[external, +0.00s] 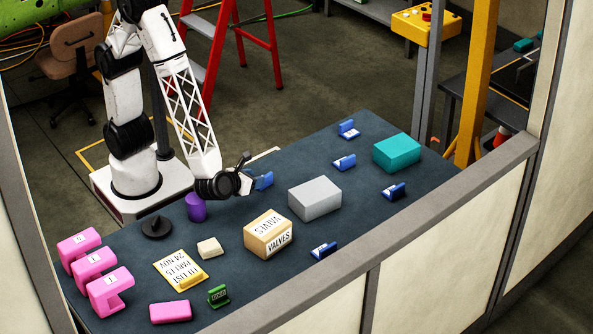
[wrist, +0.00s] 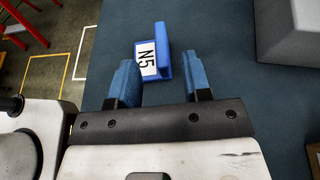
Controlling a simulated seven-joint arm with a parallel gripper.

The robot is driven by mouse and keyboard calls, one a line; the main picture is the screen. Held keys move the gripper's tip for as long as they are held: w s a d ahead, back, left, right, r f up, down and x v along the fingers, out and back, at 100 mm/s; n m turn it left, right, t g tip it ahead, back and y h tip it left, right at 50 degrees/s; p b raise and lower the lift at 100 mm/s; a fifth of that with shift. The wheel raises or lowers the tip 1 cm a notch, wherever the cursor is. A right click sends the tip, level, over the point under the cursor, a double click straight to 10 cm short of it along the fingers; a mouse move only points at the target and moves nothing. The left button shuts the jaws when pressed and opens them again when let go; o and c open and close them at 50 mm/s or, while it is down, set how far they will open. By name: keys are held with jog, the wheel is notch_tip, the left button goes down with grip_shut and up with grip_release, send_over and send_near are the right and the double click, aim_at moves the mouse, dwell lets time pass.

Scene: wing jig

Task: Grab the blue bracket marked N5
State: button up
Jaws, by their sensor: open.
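The blue bracket marked N5 (wrist: 163,52) lies on the dark table in the wrist view, just beyond my fingertips, with its white label facing up. In the external view a blue bracket (external: 264,180) shows right beside my gripper, partly hidden by it. My gripper (wrist: 160,80) is open, its two blue fingers apart, with nothing held between them. The bracket sits ahead of the gap between the fingers, its left part nearer the left finger. My gripper (external: 240,178) is low over the table in the external view.
A grey box (external: 315,198) and a VALVES box (external: 268,234) stand to the right and front of my gripper. Other blue brackets (external: 344,162) lie farther right, near a teal box (external: 397,152). A purple cylinder (external: 196,207) stands at left. The table around the N5 bracket is clear.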

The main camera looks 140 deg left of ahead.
jog(key=shift+a+f, duration=0.1)
jog(key=shift+a, duration=0.2)
jog(key=shift+a+f, duration=0.1)
jog(key=shift+x, duration=2.5)
jog(key=shift+f, duration=0.1)
grip_shut()
